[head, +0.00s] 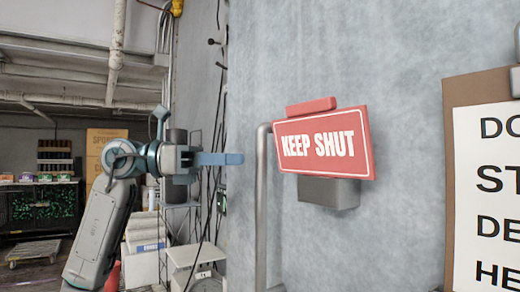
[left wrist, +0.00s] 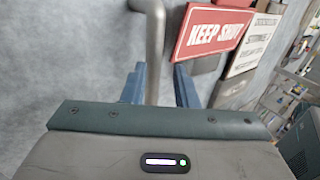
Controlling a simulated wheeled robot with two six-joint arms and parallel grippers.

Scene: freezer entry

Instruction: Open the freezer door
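The grey freezer door (head: 390,70) fills the right side of the head view. A vertical metal bar handle (head: 262,210) stands on it, left of a red KEEP SHUT sign (head: 320,143). My left gripper (head: 240,159) points right toward the handle, with a small gap between its tips and the bar in the head view. In the left wrist view, its two blue fingers (left wrist: 160,84) are apart, and the handle (left wrist: 154,45) shows between them, beyond the palm. The gripper holds nothing. My right gripper is not in view.
A grey block (head: 328,192) sits under the sign. A clipboard notice (head: 448,180) hangs at the right. Cables (head: 213,150) run down the wall left of the door. Boxes (head: 145,228), a white stand (head: 195,256) and shelving lie behind my left arm.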

